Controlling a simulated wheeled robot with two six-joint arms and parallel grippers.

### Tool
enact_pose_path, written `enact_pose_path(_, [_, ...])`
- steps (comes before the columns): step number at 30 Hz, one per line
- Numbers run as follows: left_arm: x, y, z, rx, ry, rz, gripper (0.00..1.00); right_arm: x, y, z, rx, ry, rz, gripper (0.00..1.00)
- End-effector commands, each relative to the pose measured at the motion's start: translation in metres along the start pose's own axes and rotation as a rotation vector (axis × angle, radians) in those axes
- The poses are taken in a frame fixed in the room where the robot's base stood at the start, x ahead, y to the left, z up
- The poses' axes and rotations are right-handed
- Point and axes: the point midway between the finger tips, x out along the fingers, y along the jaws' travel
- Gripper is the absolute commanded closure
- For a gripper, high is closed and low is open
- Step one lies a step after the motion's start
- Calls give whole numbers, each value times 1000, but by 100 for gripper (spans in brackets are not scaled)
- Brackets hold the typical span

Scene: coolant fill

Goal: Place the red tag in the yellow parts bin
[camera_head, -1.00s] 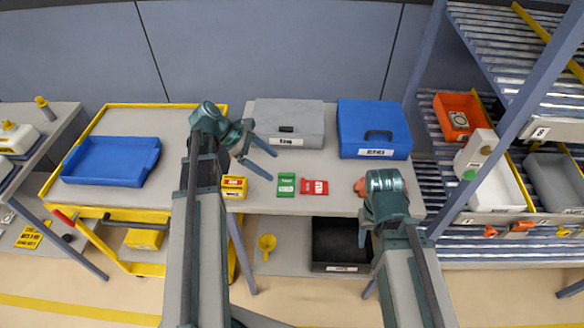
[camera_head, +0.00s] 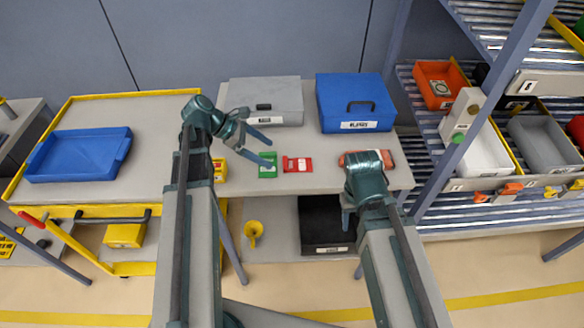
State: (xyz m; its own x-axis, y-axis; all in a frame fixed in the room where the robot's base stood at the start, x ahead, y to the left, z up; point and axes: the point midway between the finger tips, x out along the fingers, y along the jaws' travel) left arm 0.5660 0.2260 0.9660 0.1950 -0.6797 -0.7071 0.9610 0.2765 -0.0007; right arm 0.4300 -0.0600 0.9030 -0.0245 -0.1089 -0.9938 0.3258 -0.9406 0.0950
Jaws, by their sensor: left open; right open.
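The red tag (camera_head: 297,165) lies flat on the grey bench, just right of a green tag (camera_head: 268,171). A small yellow labelled container (camera_head: 219,170) sits at the bench's left end, partly hidden behind my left arm; I cannot see into it. My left gripper (camera_head: 270,153) is open and empty. Its fingers point right and appear over or just behind the green tag, left of the red tag. My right gripper (camera_head: 349,212) is open near the bench's front edge, its fingers mostly hidden by its own wrist.
A grey case (camera_head: 264,98) and a blue case (camera_head: 356,95) stand at the back of the bench. An orange-red object (camera_head: 389,161) lies behind my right wrist. A cart with a blue tray (camera_head: 78,155) adjoins on the left; a rack with bins (camera_head: 545,140) stands right.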

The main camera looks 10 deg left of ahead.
Motion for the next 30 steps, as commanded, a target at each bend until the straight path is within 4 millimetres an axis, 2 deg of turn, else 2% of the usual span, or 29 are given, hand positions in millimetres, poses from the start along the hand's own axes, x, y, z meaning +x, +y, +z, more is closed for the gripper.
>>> enact_pose_path(5, [4, -1, 0, 1, 0, 0, 0, 3, 0, 0, 0, 0, 0, 50])
enact_pose_path(16, [51, -5, -2, 2, 0, 0, 0, 37, -4, -2, 0, 0, 0, 50])
enact_pose_path(23, [52, -5, 1, 1, 0, 0, 0, 36, -3, -2, 0, 0, 0, 50])
enact_pose_path(26, [52, -5, 1, 1, 0, 0, 14, 36, -3, -2, 0, 0, 0, 50])
enact_pose_path(30, [51, -5, 1, 1, 0, 0, 40, 36, -3, -2, 0, 0, 0, 50])
